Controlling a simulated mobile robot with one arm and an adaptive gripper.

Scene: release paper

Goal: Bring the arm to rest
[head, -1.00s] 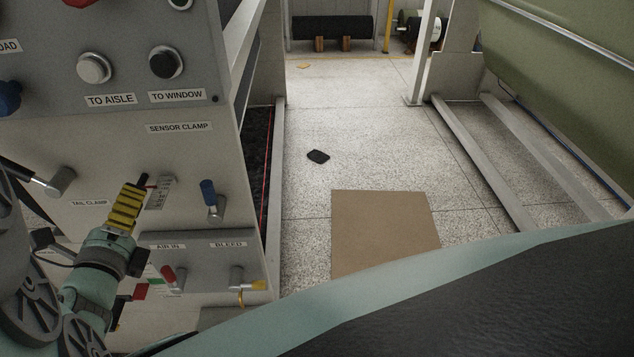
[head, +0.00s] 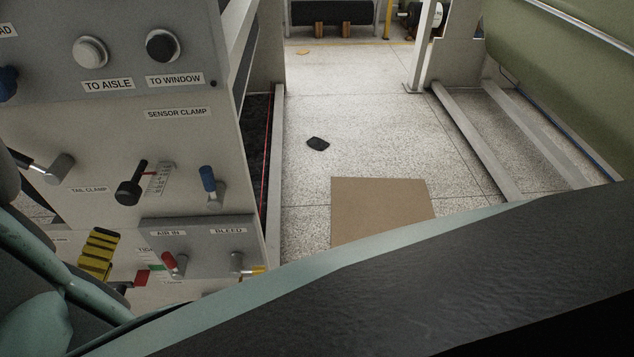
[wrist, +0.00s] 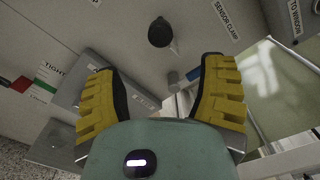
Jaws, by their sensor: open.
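My gripper (wrist: 160,98) is open in the wrist view, its two yellow ribbed fingers spread wide with nothing between them. A black knob (wrist: 160,32) on the control panel shows beyond the gap, apart from the fingers. In the head view my gripper (head: 98,254) is at the lower left, in front of the lower panel, with only its yellow fingers showing. My arm fills the lower left corner and hides part of the panel. The black lever knob (head: 131,192) by the small scale stands above the gripper, clear of it.
The panel (head: 110,140) carries several buttons and levers, among them a blue lever (head: 208,180) and a red lever (head: 174,264). A brown board (head: 380,208) and a small black item (head: 318,144) lie on the floor. The speckled floor between the machine frames is otherwise open.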

